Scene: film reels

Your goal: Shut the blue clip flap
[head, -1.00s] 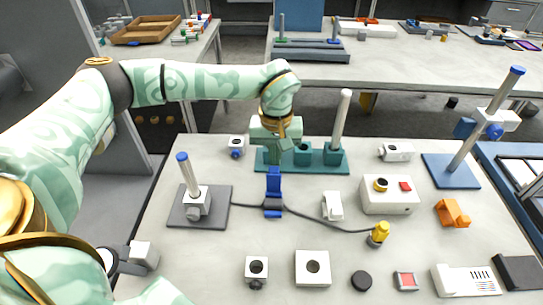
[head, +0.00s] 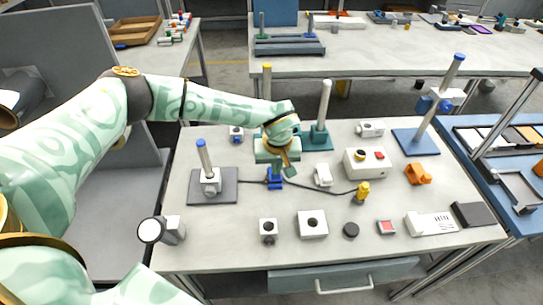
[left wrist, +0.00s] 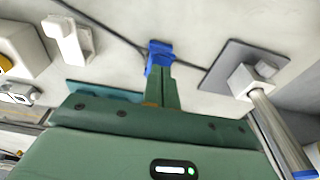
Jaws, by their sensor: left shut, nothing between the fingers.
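The blue clip (head: 275,183) sits on the grey cable on the table, left of the middle. My left gripper (head: 276,168) is shut and empty, pointing down at the clip and covering its upper part in the head view. In the left wrist view the blue clip (left wrist: 159,50) shows just beyond the shut green fingertips (left wrist: 158,72). They overlap it in the picture; whether they touch it I cannot tell. The flap's angle is mostly hidden behind the gripper. My right gripper is not in view.
A post on a grey base (head: 226,192) stands left of the clip. A teal stand (head: 319,138) is behind, and a white switch-like block (head: 323,175) is to the right. The yellow-topped plug (head: 361,192) ends the cable.

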